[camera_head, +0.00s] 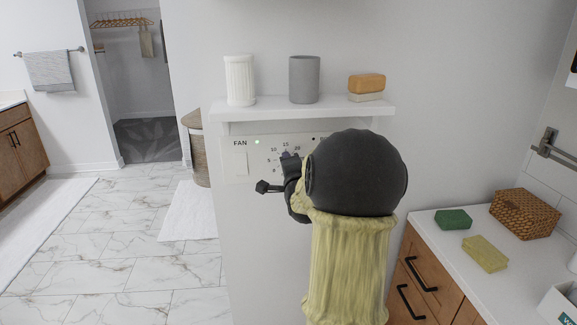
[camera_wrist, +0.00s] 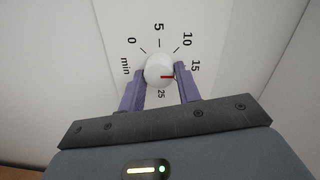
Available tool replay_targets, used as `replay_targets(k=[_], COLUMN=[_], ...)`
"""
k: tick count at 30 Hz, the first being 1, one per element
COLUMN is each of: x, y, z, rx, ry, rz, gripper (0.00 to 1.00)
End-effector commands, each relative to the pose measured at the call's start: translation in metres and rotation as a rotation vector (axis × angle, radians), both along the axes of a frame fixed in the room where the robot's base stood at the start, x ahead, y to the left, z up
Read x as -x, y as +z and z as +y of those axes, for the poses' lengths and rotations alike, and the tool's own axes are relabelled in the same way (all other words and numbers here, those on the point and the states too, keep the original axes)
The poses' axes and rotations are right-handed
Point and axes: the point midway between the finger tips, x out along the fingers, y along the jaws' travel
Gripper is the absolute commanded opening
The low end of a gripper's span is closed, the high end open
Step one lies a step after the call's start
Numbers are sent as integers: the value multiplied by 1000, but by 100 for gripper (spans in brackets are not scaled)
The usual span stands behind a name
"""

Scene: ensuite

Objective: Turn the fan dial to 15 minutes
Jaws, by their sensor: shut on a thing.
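The fan dial (camera_wrist: 157,63) is a white round knob with a red pointer line. It is in the wrist view, on a white panel with printed minute marks 0, 5, 10, 15 and 25. The red line points right, close to the 15 mark (camera_wrist: 195,66); the 20 mark is hidden by a finger. My gripper (camera_wrist: 159,74) is shut on the dial, one purple finger on each side. In the head view the panel (camera_head: 234,166) reads FAN, with a lit green light, and my gripper (camera_head: 290,162) covers the dial.
A counter (camera_head: 440,250) with sponges and a basket (camera_head: 525,213) is at right. Open tiled floor (camera_head: 110,250) lies at left.

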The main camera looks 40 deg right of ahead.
Motion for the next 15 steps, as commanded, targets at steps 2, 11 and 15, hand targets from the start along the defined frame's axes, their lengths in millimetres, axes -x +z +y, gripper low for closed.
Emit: replay_targets(k=[2,11,15], x=[1,0,0], y=[-2,-2,-1], z=[0,0,0], rx=[-3,-1,-1], ry=[-1,-1,-1], rz=[4,4,3], gripper=[10,55,55])
